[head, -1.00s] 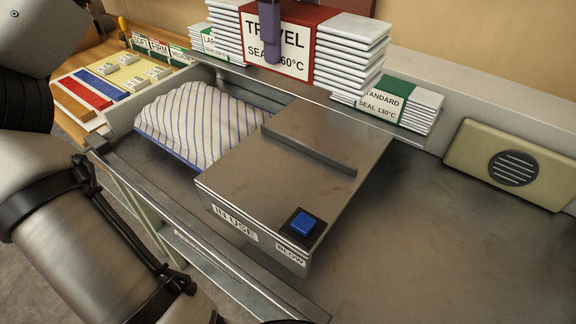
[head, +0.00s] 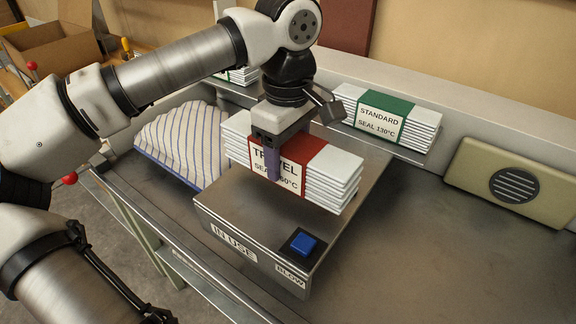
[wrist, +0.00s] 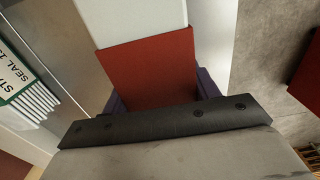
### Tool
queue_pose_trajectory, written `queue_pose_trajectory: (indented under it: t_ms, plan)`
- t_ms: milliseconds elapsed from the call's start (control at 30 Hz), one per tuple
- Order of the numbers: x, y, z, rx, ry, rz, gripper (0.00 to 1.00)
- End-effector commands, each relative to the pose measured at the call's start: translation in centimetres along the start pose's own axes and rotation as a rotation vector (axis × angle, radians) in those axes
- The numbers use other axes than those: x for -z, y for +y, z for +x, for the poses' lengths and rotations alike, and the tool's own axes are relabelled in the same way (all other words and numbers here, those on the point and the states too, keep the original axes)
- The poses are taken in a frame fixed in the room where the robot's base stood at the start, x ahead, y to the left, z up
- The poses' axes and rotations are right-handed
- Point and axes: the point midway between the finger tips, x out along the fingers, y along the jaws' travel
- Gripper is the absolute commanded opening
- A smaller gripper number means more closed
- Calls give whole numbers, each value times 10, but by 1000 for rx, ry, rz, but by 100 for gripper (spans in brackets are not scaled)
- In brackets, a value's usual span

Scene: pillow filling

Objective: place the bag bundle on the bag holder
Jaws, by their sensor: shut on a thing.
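The bag bundle (head: 332,163) is a stack of white bags with a red band reading TRAVEL. My gripper (head: 272,160) is shut on it, its purple fingers across the red band. In the wrist view the red band and white bags (wrist: 150,65) lie between the fingers (wrist: 160,92). The bundle is level above the metal box (head: 232,205) labelled IN USE and BLOW, which appears to be the bag holder. It covers the raised bar on the box top. I cannot tell whether the bundle touches the box.
A green-banded STANDARD bundle (head: 392,118) stands on the back shelf. Another green-banded bundle (head: 240,76) is partly hidden behind my arm. A striped pillow cover (head: 185,140) lies left of the box. A blue button (head: 303,243) sits at its front right.

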Motion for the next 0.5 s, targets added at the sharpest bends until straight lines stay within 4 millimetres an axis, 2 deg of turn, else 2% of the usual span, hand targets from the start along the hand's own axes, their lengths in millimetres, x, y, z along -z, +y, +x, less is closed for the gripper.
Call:
queue_pose_trajectory:
  t_ms: [200, 500]
  plan:
    - [0, 0, 31, 1, 0, 1, 24]
    - [0, 0, 35, -1, 0, 1, 24]
